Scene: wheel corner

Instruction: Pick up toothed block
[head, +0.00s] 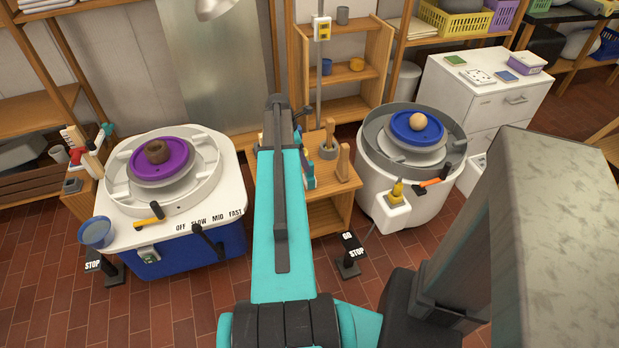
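I cannot make out a toothed block for certain in the head view. A wooden piece (343,162) stands upright on the small wooden stand (330,208) between the two pottery wheels, but I see no teeth on it. Small items beside it are partly hidden by my teal arm, which rises through the middle of the view. My gripper is not clearly visible, so its fingers and anything in them cannot be seen.
The left wheel (216,167) carries a brown clay piece (157,152) on a purple disc. The right wheel (372,178) carries a tan ball (418,121) on a blue disc. A white cabinet (455,95) stands behind right. Pedals stand on the brick floor (180,315).

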